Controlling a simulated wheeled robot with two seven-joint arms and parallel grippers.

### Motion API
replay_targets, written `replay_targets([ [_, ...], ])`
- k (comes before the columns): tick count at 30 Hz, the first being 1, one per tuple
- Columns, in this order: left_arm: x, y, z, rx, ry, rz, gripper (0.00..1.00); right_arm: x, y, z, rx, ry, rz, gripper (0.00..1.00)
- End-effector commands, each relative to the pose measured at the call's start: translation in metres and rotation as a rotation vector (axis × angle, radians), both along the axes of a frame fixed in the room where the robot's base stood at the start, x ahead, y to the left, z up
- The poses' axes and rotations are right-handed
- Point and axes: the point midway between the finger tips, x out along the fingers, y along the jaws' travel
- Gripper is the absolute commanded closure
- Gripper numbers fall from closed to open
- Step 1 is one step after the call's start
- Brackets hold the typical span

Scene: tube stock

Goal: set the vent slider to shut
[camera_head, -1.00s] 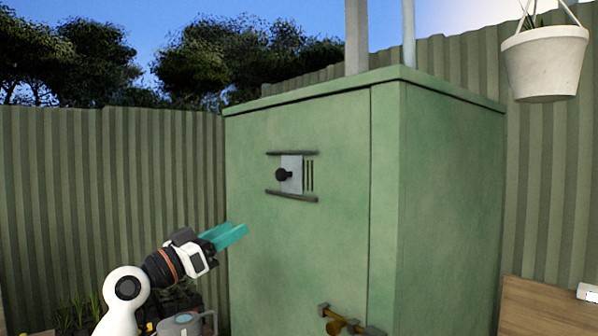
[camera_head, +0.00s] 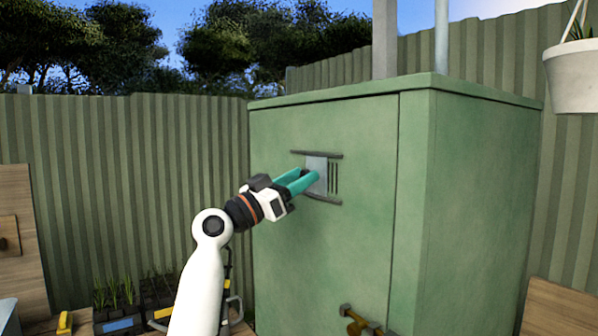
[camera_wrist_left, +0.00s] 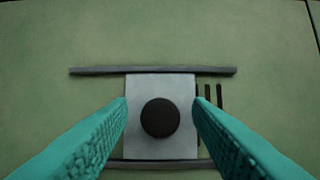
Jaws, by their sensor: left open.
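The vent slider is a pale grey plate (camera_head: 317,170) between two dark horizontal rails on the green cabinet door. In the left wrist view the plate (camera_wrist_left: 160,88) carries a round black knob (camera_wrist_left: 160,118). Dark vent slots (camera_wrist_left: 208,95) show to the right of the plate; part of the slot area may lie behind it. My left gripper (camera_head: 307,178) is open, its teal fingers at the slider. In the left wrist view the fingers (camera_wrist_left: 160,112) stand on either side of the knob with gaps. The knob is hidden by the fingers in the head view. My right gripper is not in view.
The green cabinet (camera_head: 330,250) fills the middle, with a brass-coloured handle (camera_head: 360,322) low on its door. A white hanging pot (camera_head: 578,75) is at the upper right. Potted plants (camera_head: 120,300) stand at the lower left. The door around the vent is clear.

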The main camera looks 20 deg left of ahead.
Motion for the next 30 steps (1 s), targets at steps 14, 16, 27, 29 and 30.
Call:
replay_targets([
  [14,0.003,-0.002,0.001,0.0,0.0,0.0,0.77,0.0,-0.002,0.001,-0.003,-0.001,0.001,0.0],
  [16,0.003,-0.002,0.001,0.0,0.0,0.0,0.89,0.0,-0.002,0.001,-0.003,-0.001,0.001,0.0],
  [27,-0.009,-0.017,-0.001,0.005,0.0,0.0,1.0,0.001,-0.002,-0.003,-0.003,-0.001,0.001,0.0],
  [29,-0.015,-0.024,0.0,0.005,-0.002,0.001,1.0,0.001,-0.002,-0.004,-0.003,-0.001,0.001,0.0],
  [30,-0.018,-0.028,-0.001,0.005,0.0,0.001,1.0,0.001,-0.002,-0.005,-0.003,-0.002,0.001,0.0],
])
